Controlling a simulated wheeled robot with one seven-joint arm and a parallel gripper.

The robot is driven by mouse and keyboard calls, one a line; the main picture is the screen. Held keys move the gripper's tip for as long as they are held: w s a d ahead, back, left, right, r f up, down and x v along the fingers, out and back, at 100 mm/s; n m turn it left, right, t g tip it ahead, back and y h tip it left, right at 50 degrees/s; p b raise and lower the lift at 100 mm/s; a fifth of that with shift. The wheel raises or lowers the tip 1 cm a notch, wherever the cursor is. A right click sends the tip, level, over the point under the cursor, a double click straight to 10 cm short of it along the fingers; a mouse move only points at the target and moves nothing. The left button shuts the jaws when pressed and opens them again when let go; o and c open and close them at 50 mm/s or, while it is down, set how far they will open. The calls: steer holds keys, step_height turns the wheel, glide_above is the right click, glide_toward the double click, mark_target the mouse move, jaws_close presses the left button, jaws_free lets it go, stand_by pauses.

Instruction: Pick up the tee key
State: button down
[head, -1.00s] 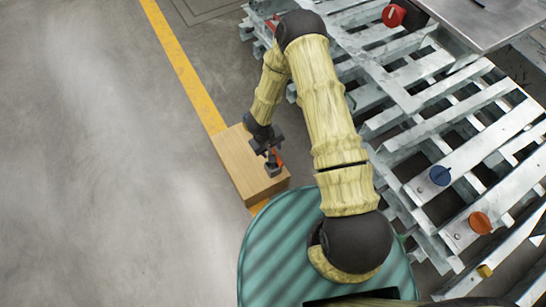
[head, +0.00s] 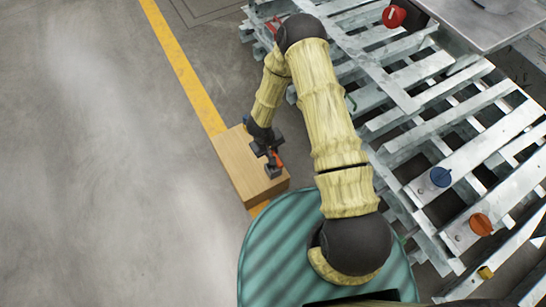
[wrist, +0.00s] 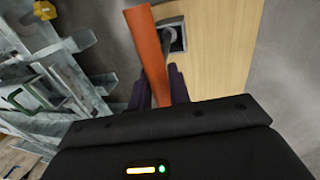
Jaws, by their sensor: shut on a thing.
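The tee key (wrist: 148,50) shows as an orange bar in the wrist view. A grey stem by it meets a dark square holder (wrist: 180,46). My gripper (wrist: 158,74) is shut on the orange bar, with one dark finger on each side. In the head view the tee key (head: 277,159) is a small orange-red patch, partly hidden by my gripper (head: 268,152), above the wooden box (head: 238,165). The holder (head: 272,172) stands at the near end of the box top. I cannot tell whether the stem is still inside it.
A grey slatted metal rack (head: 440,140) fills the right side, with blue (head: 440,177) and orange (head: 480,224) knobs on it. A metal table (head: 490,22) is at upper right. A yellow floor line (head: 178,55) runs past the box. The floor at left is clear.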

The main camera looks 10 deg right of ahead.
step_height(320, 180, up, 10)
steer(key=p, duration=0.3)
stand_by(0.4)
stand_by(0.4)
steer(key=w+d+r+m, duration=0.4)
steer(key=d+r, duration=0.5)
steer(key=r, duration=0.4)
steer(key=shift+w+d+m+g, duration=0.3)
steer(key=shift+w+g, duration=0.1)
steer(key=shift+w, duration=0.5)
